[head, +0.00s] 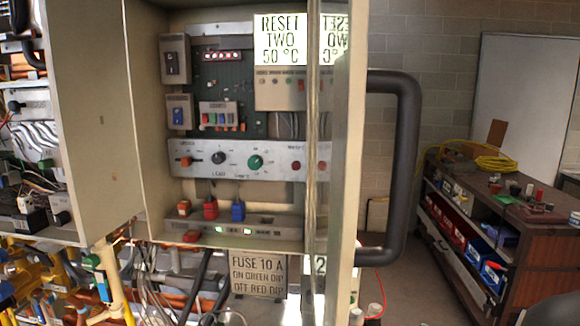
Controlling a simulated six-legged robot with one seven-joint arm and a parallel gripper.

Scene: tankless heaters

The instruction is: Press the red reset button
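An open beige cabinet (145,95) holds a control panel. A silver strip (225,145) carries a small red button (296,165) at its right end, a green knob (255,162), a black knob (218,158) and an orange-red switch (186,161). Below stand an orange block (184,208), a red block (210,208) and a blue block (238,211); a red piece (192,236) lies lower. The labels are too small to tell which red part is the reset button. A sign (279,38) reads "RESET TWO 50 °C". My gripper is not in view.
Pipes and cables crowd the lower left. A brown workbench (545,245) stands at right, with grey floor (425,285) before it.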

